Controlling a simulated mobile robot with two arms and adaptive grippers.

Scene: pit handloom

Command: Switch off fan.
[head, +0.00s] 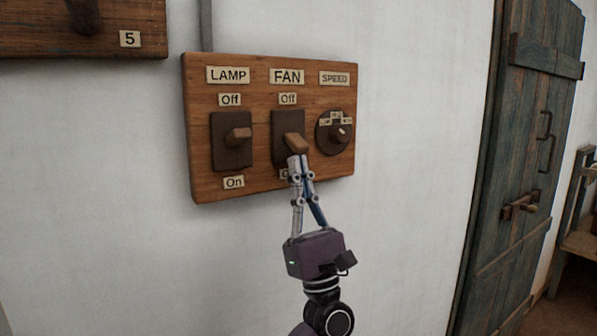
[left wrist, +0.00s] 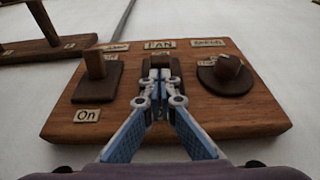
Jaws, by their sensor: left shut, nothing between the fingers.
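The wooden switch panel (head: 265,190) is mounted on the white wall and has sections labelled LAMP, FAN and SPEED. The fan switch (head: 295,143) is a wooden lever on a dark plate, with an Off label above it; the label below is mostly hidden by my fingers. My left gripper (head: 300,160) is shut, its fingertips at the underside of the fan lever, touching or almost touching it. In the left wrist view the closed fingertips (left wrist: 161,75) cover most of the fan switch. My right gripper is not in view.
The lamp switch (head: 238,136) is just left of the fan switch, and the round speed knob (head: 341,135) is close on the right. A wooden board (head: 60,40) marked 5 hangs at upper left. A weathered door (head: 520,150) stands at right. The wall below the panel is bare.

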